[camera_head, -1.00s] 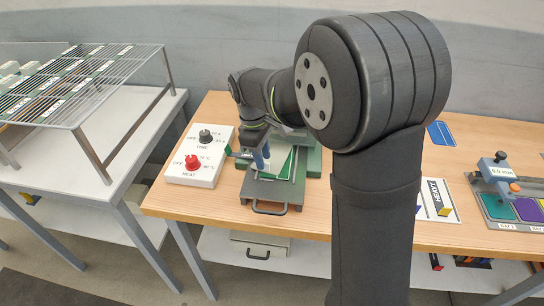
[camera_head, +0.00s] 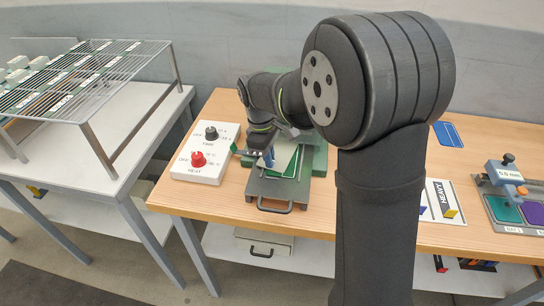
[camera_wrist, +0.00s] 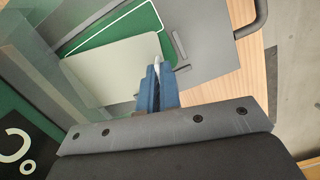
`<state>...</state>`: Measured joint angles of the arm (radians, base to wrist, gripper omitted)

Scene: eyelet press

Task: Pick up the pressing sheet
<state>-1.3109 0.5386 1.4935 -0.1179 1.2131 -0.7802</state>
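The pressing sheet (camera_head: 284,158) is a thin pale sheet over a green card with a white border line (camera_head: 293,164), on the grey plate of the press (camera_head: 279,192). In the wrist view the sheet (camera_wrist: 105,72) spreads in front of and left of my fingers, with the green card (camera_wrist: 105,30) showing beyond it. My gripper (camera_wrist: 157,80) has its blue fingers close together, with a thin white edge of the sheet between their tips. In the head view my gripper (camera_head: 268,161) is at the sheet's left side. I cannot tell how far the sheet is off the card.
A white control box (camera_head: 204,152) with a black and a red knob stands left of the press. The plate has a front handle (camera_head: 274,209). A wire rack (camera_head: 95,75) is at the left.

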